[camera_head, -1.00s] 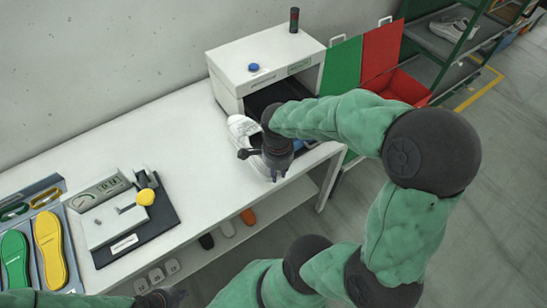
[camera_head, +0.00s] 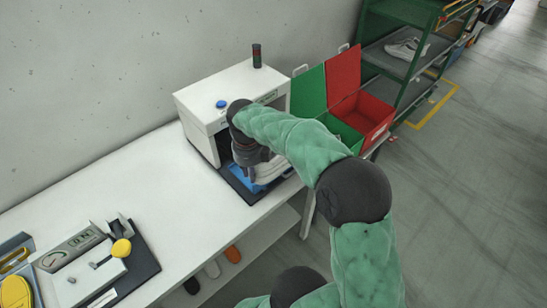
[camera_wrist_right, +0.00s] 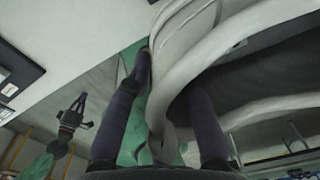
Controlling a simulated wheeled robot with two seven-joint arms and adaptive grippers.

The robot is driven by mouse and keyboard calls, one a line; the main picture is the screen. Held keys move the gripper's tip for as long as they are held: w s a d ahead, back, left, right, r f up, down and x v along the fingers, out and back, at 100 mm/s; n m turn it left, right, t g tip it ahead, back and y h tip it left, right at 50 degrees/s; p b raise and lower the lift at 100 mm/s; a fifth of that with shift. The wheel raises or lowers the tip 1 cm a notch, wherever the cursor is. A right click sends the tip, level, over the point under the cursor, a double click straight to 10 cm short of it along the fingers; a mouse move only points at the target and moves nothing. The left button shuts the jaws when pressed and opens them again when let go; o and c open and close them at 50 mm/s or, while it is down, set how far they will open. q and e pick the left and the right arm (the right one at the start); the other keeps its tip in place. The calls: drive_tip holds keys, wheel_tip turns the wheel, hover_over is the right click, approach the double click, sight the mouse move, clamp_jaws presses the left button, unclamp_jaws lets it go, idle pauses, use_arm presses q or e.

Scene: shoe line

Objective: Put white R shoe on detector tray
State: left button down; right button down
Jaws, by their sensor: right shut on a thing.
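The white shoe (camera_head: 272,173) is at the mouth of the white detector box (camera_head: 200,108), over the blue tray (camera_head: 240,178). My right gripper (camera_head: 250,174) is shut on the shoe from above and hides part of it. In the right wrist view the shoe (camera_wrist_right: 190,45) fills the upper right, between the fingers of my right gripper (camera_wrist_right: 165,85). I cannot tell whether its sole touches the tray. My left gripper (camera_wrist_right: 72,113) shows small in the right wrist view; its jaws are unclear. It is out of the head view.
Green and red open-lidded bins (camera_head: 370,112) stand right of the detector. A green rack (camera_head: 398,68) holding another shoe is behind them. A gauge fixture (camera_head: 85,265) and yellow insole (camera_head: 15,292) are at the lower left. The table between is clear.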

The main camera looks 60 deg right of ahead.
drive_tip(key=shift+w+d+r+m, duration=0.1)
drive_tip(key=shift+w+d+m, duration=0.1)
drive_tip(key=shift+m, duration=0.2)
drive_tip(key=shift+w+d+f, duration=0.55)
drive_tip(key=shift+w+d, duration=0.1)
drive_tip(key=shift+d, duration=0.2)
drive_tip(key=shift+w+d+f+p, duration=0.2)
drive_tip(key=shift+w+d+f, duration=0.05)
drive_tip(key=shift+w+d, duration=0.2)
drive_tip(key=shift+w+d+f+p, duration=0.2)
drive_tip(key=shift+w+d, duration=0.1)
drive_tip(key=shift+d, duration=0.15)
drive_tip(key=w+d+f, duration=0.2)
drive_tip(key=w+d+f+p, duration=0.1)
drive_tip(key=d+f, duration=0.1)
drive_tip(key=f, duration=0.1)
drive_tip(key=w+d+f+p, duration=0.1)
drive_tip(key=w+d+f, duration=0.1)
drive_tip(key=d, duration=0.1)
drive_tip(key=shift+w+f, duration=0.35)
drive_tip(key=shift+f, duration=0.05)
wheel_tip(320, 180, down, 3)
drive_tip(key=shift+w+d+f, duration=0.1)
drive_tip(key=shift+d+f, duration=0.05)
